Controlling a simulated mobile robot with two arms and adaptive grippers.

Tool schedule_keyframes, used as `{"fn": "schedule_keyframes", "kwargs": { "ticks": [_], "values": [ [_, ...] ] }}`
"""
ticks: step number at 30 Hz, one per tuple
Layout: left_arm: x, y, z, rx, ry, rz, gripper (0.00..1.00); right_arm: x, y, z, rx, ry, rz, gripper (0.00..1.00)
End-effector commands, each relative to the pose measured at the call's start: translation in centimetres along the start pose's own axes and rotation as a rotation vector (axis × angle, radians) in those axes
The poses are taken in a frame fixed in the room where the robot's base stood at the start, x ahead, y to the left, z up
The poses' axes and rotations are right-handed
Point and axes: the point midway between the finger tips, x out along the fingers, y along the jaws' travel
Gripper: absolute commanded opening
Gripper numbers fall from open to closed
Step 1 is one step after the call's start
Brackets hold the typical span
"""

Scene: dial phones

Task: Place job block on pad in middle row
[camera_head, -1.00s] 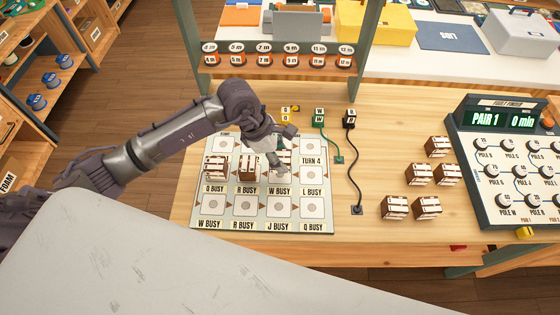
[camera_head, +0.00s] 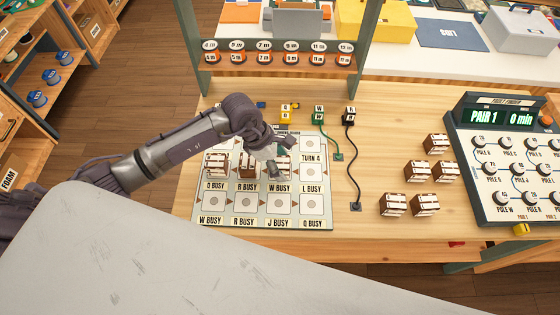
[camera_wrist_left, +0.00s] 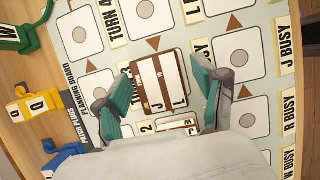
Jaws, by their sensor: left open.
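The planning board (camera_head: 326,222) lies on the table with rows of pads. A white-and-brown job block (camera_wrist_left: 160,82) sits on the middle row, third column, between the two fingers of my left gripper (camera_wrist_left: 165,95) in the wrist view. The fingers are open, with a gap on each side of the block. In the head view my left gripper (camera_head: 273,170) hides most of that block. Two more job blocks stand on the middle row to its left, one at the left end (camera_head: 215,163) and one beside it (camera_head: 247,165). My right gripper is out of view.
The right-end middle pad (camera_head: 311,173) and the bottom-row pads are bare. Several job blocks (camera_head: 419,173) stand on the table right of the board. The fault finder (camera_head: 505,165) is at far right. Plugs with cords (camera_head: 350,120) stand behind the board; a rack (camera_head: 280,60) rises further back.

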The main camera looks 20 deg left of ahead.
Motion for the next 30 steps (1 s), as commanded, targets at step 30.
{"fn": "schedule_keyframes", "kwargs": {
  "ticks": [30],
  "values": [
    [-12.2, 0.0, 0.1, 0.001, 0.001, 0.0, 0.7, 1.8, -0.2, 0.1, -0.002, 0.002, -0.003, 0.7]
  ]
}}
